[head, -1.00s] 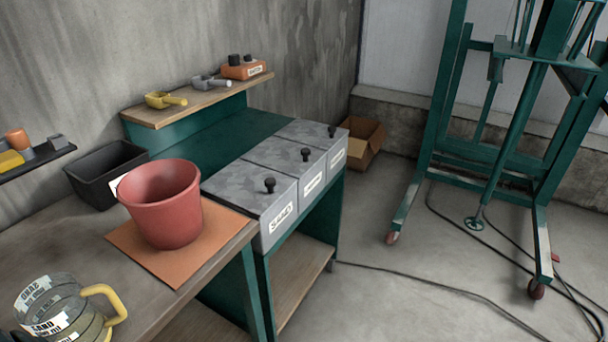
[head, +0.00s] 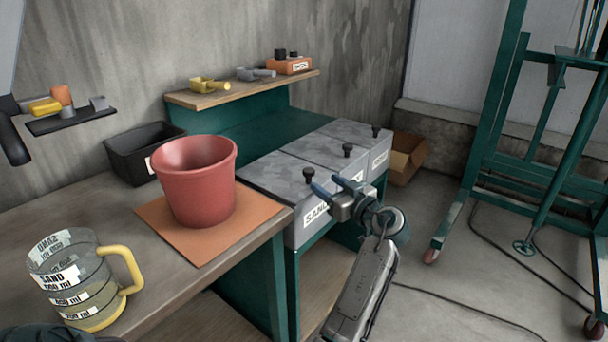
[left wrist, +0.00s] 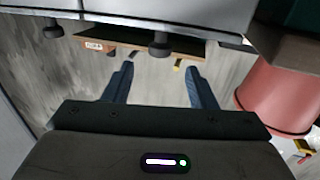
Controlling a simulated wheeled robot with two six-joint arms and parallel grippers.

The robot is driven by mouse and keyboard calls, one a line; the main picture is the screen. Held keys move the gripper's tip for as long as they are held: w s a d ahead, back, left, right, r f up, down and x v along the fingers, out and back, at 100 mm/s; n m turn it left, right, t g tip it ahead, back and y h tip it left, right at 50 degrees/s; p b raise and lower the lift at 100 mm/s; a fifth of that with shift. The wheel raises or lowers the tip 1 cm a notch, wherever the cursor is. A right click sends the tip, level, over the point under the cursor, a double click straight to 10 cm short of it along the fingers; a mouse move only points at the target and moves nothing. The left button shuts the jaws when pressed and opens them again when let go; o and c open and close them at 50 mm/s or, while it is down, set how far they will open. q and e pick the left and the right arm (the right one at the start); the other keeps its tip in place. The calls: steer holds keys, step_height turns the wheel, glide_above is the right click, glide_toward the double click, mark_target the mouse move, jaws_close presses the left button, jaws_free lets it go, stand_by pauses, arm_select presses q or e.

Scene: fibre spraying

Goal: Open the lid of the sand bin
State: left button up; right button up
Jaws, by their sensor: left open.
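The sand bin (head: 312,214) is the nearest of a row of grey bins, with a SAND label on its front. Its grey lid (head: 276,178) lies flat and shut, with a black knob (head: 308,174) on top. My left gripper (head: 330,186) is open and empty, its blue fingers close to that knob at the bin's front. In the left wrist view the open fingers (left wrist: 159,86) point towards a knob (left wrist: 160,44), with a visible gap. My left gripper hides part of the label and the bin's front. My right gripper is not in view.
A red bucket (head: 194,185) stands on an orange mat (head: 252,228) left of the bins. A measuring jug (head: 75,280) stands at the table's front left. A shelf (head: 230,92) with scoops is behind. Two more shut bins (head: 322,150) continue to the right.

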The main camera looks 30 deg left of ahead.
mark_target(305, 169)
arm_select(q)
steer(key=p+x, duration=0.2)
steer(key=x, duration=0.7)
steer(key=shift+a, duration=0.2)
steer(key=shift+w+a, duration=0.25)
steer(key=shift+a, duration=0.3)
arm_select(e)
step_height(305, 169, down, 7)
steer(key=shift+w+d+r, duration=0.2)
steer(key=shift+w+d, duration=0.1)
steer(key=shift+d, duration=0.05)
